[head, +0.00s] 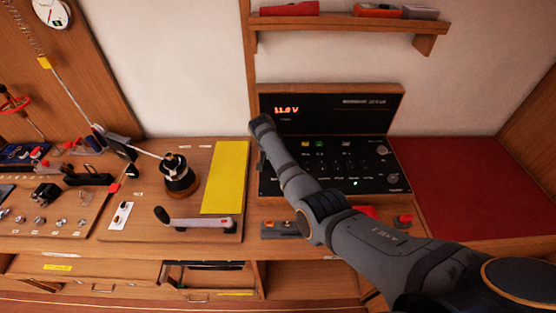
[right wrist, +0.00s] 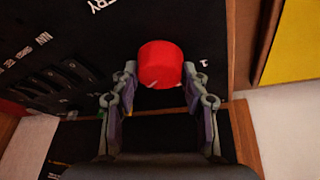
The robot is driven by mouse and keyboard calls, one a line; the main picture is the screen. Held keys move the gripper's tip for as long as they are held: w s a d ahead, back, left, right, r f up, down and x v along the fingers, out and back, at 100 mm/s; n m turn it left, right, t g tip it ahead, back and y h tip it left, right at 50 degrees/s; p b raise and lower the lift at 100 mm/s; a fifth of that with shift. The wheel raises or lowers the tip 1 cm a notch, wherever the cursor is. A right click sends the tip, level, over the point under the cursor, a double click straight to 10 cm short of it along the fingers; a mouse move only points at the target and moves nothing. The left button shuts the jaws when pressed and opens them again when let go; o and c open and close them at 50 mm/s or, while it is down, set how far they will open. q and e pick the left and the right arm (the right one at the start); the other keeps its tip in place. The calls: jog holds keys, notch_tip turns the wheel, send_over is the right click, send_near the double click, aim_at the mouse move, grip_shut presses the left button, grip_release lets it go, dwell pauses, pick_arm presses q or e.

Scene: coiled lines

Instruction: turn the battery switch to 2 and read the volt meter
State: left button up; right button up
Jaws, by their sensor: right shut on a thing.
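The battery switch is a red round knob (right wrist: 161,64) on a black panel in the right wrist view. My right gripper (right wrist: 161,82) is shut on it, with one finger on each side. Part of the word "BATTERY" and a "1" show near the knob; I cannot tell which position it points to. In the head view my right forearm and wrist hide the knob and the fingers. The volt meter (head: 287,109) shows lit red digits on the upright black panel, apparently 11.0 V, slightly blurred. My left gripper is out of view.
The switch panel (head: 379,182) has a lit green lamp. A winch (head: 178,177), a crank handle (head: 197,220) and a yellow sheet (head: 226,178) lie left of it. A bare red surface (head: 470,185) is right. A shelf (head: 345,23) hangs above.

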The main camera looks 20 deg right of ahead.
dwell(0.3)
jog(key=o, duration=1.1)
jog(key=shift+o, duration=0.2)
jog(key=v, duration=1.2)
jog(key=shift+w, duration=0.1)
